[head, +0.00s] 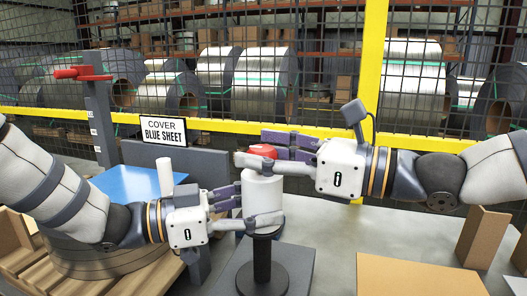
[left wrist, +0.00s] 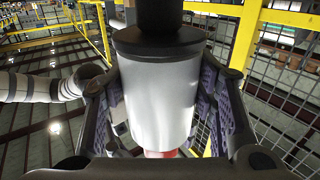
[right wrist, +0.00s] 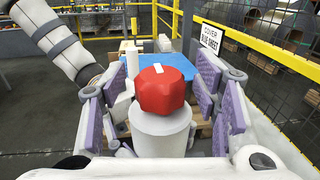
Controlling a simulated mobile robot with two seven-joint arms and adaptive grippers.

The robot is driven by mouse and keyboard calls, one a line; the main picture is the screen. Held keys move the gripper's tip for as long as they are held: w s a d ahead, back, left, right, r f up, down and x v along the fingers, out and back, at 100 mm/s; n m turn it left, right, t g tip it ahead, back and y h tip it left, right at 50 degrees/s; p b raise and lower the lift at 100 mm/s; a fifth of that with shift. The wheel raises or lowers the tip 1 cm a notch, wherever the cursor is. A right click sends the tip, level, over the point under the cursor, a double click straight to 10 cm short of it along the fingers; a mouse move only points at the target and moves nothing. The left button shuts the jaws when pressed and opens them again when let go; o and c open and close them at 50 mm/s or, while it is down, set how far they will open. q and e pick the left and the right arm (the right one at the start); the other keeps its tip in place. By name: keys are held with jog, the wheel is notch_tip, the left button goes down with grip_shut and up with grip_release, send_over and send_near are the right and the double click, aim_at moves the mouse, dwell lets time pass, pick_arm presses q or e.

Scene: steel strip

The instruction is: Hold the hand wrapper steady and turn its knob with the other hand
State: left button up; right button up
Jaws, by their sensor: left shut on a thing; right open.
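The hand wrapper stands upright, with a white film roll (head: 262,192), a black handle and round base (head: 262,279) below, and a red knob (head: 263,151) on top. My left gripper (head: 235,207) is shut around the sides of the roll; in the left wrist view the roll (left wrist: 158,98) sits between its finger pads. My right gripper (head: 270,151) is open at the top of the wrapper, with its fingers on both sides of the red knob. In the right wrist view the knob (right wrist: 160,90) shows a white mark and lies between the spread fingers, apart from both pads.
A sign reading "COVER BLUE SHEET" (head: 164,131) stands behind a blue sheet (head: 135,185) at left. A grey post with a red lever (head: 83,73) rises there. A yellow-framed mesh fence (head: 374,60) runs behind.

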pick_arm(q)
jog(key=shift+f, duration=0.2)
pick_arm(e)
jog(key=shift+w+a, duration=0.15)
jog(key=c, duration=1.2)
jog(key=shift+m+t, duration=0.3)
jog(key=shift+t, duration=0.2)
jog(key=o, duration=1.2)
